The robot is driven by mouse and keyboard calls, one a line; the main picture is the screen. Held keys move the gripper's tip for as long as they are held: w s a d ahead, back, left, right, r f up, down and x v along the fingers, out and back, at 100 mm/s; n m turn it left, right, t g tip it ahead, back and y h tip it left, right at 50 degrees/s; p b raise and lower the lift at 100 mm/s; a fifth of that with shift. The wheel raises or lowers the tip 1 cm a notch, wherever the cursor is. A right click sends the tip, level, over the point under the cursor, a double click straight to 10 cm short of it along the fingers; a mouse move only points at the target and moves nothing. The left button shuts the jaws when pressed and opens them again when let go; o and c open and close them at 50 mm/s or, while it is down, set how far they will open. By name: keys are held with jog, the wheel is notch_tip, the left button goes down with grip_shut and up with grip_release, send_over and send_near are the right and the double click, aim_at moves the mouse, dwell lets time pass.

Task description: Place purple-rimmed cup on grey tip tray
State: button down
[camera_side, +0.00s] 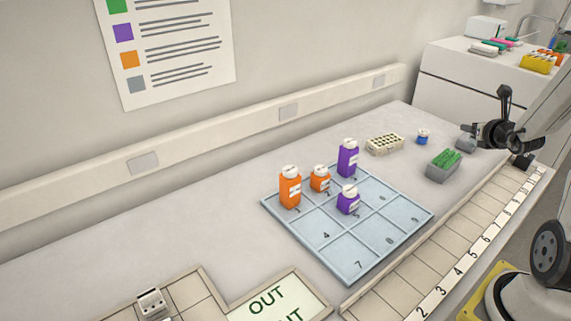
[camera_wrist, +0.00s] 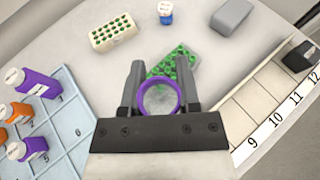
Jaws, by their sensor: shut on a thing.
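The purple-rimmed cup (camera_wrist: 142,98) is between the fingers of my gripper (camera_wrist: 159,66) in the wrist view, which is shut on it. I look down into its round rim. The grey tip tray (camera_side: 440,174) holds green tips and stands on the bench in the side view. In the wrist view its green tips (camera_wrist: 184,60) show just beyond the cup and are partly covered by it and a finger. In the side view my gripper (camera_side: 470,129) is above and to the right of the tray. The cup cannot be made out there.
A blue numbered rack (camera_side: 350,262) holds orange and purple bottles to the left. A cream tip box (camera_side: 384,145), a small blue-labelled jar (camera_side: 423,137) and a grey block (camera_side: 466,142) stand behind the tray. A strip of numbered tiles (camera_side: 449,246) runs along the front edge.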

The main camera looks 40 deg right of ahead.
jog(key=w+d+f, duration=0.2)
jog(key=w+f, duration=0.1)
jog(key=w+d+f, duration=0.3)
jog(key=shift+w+d+f, duration=0.15)
jog(key=shift+d+f, duration=0.1)
jog(key=shift+w+d+f, duration=0.3)
jog(key=shift+f, duration=0.15)
jog(key=shift+f, duration=0.1)
jog(key=shift+w+d+f, duration=0.1)
jog(key=shift+w+f, duration=0.1)
jog(key=shift+f, duration=1.55)
jog(key=shift+f, duration=0.15)
jog(key=shift+c, duration=1.6)
grip_release()
